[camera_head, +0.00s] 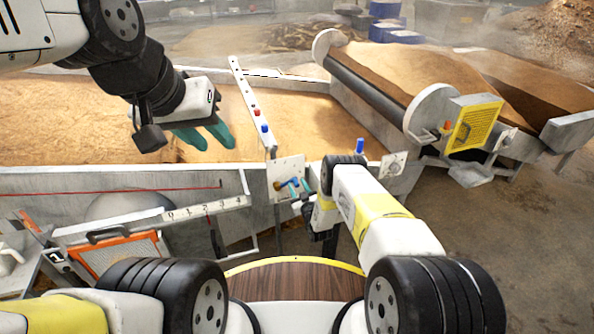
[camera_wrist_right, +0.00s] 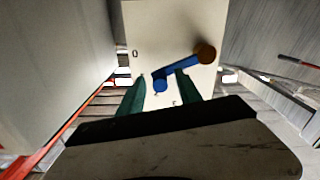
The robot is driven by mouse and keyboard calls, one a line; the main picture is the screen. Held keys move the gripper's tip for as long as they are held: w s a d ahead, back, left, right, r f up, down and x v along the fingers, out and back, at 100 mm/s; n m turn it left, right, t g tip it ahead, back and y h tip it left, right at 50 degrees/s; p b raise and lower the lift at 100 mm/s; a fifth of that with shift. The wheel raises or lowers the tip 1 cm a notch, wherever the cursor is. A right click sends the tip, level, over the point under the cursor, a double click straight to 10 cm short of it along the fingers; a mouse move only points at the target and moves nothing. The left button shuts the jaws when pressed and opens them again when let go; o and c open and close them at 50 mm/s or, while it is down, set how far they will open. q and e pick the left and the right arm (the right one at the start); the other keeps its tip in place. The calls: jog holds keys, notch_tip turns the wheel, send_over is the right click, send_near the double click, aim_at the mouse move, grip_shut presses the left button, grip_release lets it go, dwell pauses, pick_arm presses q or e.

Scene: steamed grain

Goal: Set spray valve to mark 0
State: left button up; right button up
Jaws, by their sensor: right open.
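The spray valve is a pale plate (camera_head: 287,167) with a blue lever (camera_head: 289,183), just left of my right gripper (camera_head: 305,188). In the right wrist view the plate (camera_wrist_right: 165,25) bears a 0 mark (camera_wrist_right: 135,53) at its left. The blue lever (camera_wrist_right: 182,68) runs from a brown-orange pivot (camera_wrist_right: 205,52) down-left to a blue knob (camera_wrist_right: 160,84). The green fingers of my right gripper (camera_wrist_right: 160,90) are open, one each side of the knob. I cannot tell whether they touch it. My left gripper (camera_head: 205,133) is open and empty over the grain bed.
A grain bed (camera_head: 60,120) lies behind a metal wall. A strip with red and blue knobs (camera_head: 251,105) slants above it. A numbered scale bar (camera_head: 205,208) and an orange-framed panel (camera_head: 115,255) stand at left. A conveyor (camera_head: 390,75) with a yellow grille (camera_head: 474,125) stands at right.

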jog(key=shift+w+a, duration=0.1)
jog(key=shift+w, duration=0.2)
grip_shut()
dwell(1.3)
